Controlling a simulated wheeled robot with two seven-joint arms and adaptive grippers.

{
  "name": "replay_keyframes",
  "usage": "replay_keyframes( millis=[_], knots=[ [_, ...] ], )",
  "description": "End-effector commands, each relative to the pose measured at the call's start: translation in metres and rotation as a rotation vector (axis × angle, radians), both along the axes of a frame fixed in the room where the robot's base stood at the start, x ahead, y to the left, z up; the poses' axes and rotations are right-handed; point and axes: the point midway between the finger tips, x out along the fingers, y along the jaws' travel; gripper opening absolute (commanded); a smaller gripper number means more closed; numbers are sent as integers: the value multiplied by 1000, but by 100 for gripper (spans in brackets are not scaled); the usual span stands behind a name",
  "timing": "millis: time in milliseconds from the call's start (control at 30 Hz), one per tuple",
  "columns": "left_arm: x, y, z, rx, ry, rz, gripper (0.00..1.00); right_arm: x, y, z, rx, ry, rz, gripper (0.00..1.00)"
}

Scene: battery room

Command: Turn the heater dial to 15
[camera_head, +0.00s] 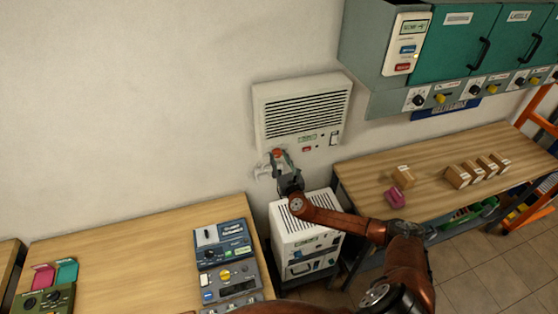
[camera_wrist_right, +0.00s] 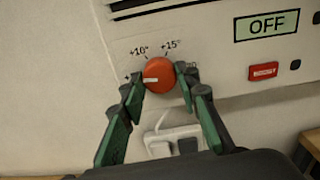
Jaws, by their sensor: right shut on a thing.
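The heater (camera_head: 300,112) is a white wall unit with dark slats. Its dial (camera_wrist_right: 159,76) is a round orange-red knob low on the front. The dial's white mark points left, toward a label mostly hidden by a finger; "+10°" and "+15°" are printed above the dial. The heater's display (camera_wrist_right: 267,25) reads OFF. My right gripper (camera_wrist_right: 163,84) is shut on the dial, one finger on each side. The right gripper (camera_head: 279,156) also shows at the heater's lower left in the head view. My left gripper is not in view.
A red switch (camera_wrist_right: 263,71) is right of the dial. A white socket or bracket (camera_wrist_right: 175,143) is on the wall below. A white unit (camera_head: 303,228) stands under the heater. Wooden benches with devices (camera_head: 222,245) and boxes (camera_head: 458,177) flank it.

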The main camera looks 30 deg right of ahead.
Motion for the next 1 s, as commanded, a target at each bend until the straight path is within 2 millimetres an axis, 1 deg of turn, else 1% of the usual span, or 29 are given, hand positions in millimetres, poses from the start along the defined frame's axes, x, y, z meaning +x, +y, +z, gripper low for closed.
replay_keyframes(
  millis=[33,400,700,1000],
  knots=[
    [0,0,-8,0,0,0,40,0,1,-4,39,-8,0,5],
    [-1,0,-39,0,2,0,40,0,1,-5,375,-90,-1,5],
    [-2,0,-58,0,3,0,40,0,1,-4,652,-157,0,5],
    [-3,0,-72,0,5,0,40,0,1,-3,930,-224,-2,5]
  ],
)
